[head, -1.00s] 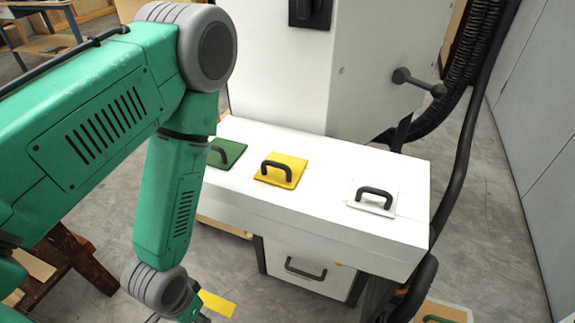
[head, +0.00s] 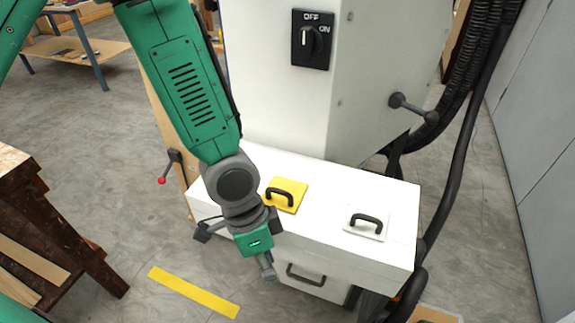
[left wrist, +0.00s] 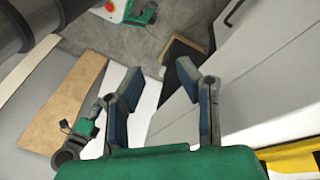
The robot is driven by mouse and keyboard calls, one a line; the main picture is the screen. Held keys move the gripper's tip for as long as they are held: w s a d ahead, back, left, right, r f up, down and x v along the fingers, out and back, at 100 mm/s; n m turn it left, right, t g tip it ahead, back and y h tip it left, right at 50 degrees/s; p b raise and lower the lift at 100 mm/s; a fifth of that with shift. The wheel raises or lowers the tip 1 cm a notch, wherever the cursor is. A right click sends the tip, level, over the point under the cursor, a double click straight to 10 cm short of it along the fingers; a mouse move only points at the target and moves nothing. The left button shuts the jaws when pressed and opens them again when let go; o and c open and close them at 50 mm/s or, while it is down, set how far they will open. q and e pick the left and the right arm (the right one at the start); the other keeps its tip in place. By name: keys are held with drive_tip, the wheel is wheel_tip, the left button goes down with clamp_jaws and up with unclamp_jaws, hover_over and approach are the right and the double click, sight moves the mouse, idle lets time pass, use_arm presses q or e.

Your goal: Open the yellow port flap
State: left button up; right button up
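The yellow port flap (head: 292,190) lies flat and shut on top of the white box (head: 390,245), with a dark handle on it. My left gripper (head: 266,266) is at the front side of the box, below and left of the flap, and apart from it. In the left wrist view its two blue-padded fingers (left wrist: 158,82) are spread with nothing between them. A yellow patch (left wrist: 292,158) shows at that view's lower right; I cannot tell whether it is the flap. My right gripper is out of view.
A white flap (head: 366,224) with a handle lies right of the yellow one. A machine column with an OFF/ON switch (head: 311,39) rises behind. Black hoses (head: 465,130) run down the right. A wooden bench (head: 60,230) stands left.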

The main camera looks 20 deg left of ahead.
sight(287, 194)
use_arm(q)
drive_tip(key=w+r+m+t+y+p, duration=0.2)
drive_tip(key=w+r+m, duration=0.2)
drive_tip(key=r, duration=0.7)
drive_tip(key=w+r+m+t+y+p, duration=0.15)
drive_tip(key=w+r+m, duration=0.25)
drive_tip(key=r, duration=0.7)
drive_tip(key=b+x, duration=0.1)
drive_tip(key=x, duration=0.3)
drive_tip(key=b+x, duration=0.1)
drive_tip(key=x, duration=0.4)
drive_tip(key=b+x, duration=0.1)
drive_tip(key=x, duration=0.3)
drive_tip(key=shift+w+a+f, duration=0.2)
drive_tip(key=shift+a+f, duration=0.1)
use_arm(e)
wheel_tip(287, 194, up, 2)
use_arm(q)
clamp_jaws()
